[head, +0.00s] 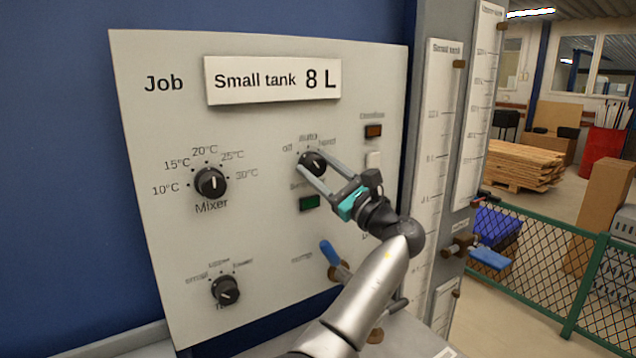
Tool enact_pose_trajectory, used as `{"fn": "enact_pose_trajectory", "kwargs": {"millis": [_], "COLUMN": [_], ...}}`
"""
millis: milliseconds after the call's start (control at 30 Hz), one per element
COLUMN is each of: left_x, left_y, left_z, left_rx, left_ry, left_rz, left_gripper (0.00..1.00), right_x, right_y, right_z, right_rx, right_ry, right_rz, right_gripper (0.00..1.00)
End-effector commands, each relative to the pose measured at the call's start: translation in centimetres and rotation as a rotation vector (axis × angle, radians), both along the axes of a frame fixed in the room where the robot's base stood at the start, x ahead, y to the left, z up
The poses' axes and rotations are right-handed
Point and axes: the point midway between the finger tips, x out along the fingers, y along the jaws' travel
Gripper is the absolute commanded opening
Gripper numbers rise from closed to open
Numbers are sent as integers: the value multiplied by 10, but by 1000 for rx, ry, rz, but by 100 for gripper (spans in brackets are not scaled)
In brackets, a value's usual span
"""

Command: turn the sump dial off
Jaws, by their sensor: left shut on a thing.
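A small black dial (313,160) sits on the upper right part of the pale panel (240,250). Labels around it are small and blurred; the left one reads "off". A label below it is partly hidden by my gripper. My left gripper (314,166) reaches up from the lower right with its two grey fingers on either side of this dial, shut on it. Where the dial's mark points is hard to tell. My right gripper is out of view.
A Mixer dial (210,183) with temperature marks is to the left, and another black dial (226,291) is lower down. A green button (309,203) and a blue-handled lever (330,252) are close to my arm. A dark orange indicator (374,131) is above right.

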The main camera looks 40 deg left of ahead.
Motion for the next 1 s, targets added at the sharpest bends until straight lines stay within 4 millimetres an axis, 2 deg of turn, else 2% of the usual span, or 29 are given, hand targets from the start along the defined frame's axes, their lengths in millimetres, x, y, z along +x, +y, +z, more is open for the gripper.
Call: {"fn": "enact_pose_trajectory", "kwargs": {"millis": [33,300,833,867,1000], "left_x": [0,0,0,0,0], "left_y": [0,0,0,0,0], "left_z": [-3,-2,-1,-1,0], "left_rx": [-8,-36,-44,-44,-42], "left_ry": [-26,-118,-141,-141,-140], "left_rz": [1,0,0,0,0], "left_gripper": [0,0,0,54,69], "right_x": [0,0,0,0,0], "right_y": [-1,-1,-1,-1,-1], "right_z": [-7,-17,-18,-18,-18], "right_rx": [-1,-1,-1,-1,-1], "right_ry": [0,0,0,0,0], "right_rz": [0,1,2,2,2], "right_gripper": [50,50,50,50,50]}}
